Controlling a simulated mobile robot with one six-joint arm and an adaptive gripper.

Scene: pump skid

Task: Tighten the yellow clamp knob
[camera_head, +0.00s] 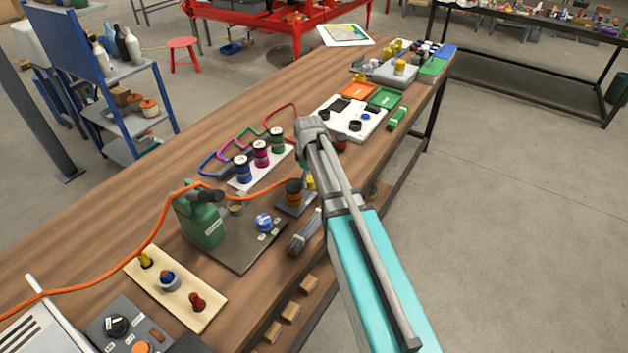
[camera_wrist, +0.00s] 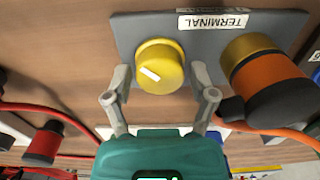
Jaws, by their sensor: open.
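The yellow clamp knob (camera_wrist: 159,66) is round, with a white pointer line, and is mounted on a grey plate (camera_wrist: 205,42) labelled TERMINAL. My gripper (camera_wrist: 160,77) is open in the wrist view, one finger to the left and one to the right of the knob. Gaps show between the fingers and the knob; I cannot tell their exact height relative to it. In the head view a yellow bit of the knob (camera_head: 310,183) shows beside my arm; my gripper cannot be made out there.
An orange and black plug (camera_wrist: 266,85) with an orange cable stands close right of the knob. A red cylinder (camera_wrist: 45,142) with a red cable lies to the left. In the head view a green pump (camera_head: 203,222) and a white panel of spools (camera_head: 246,181) are nearby.

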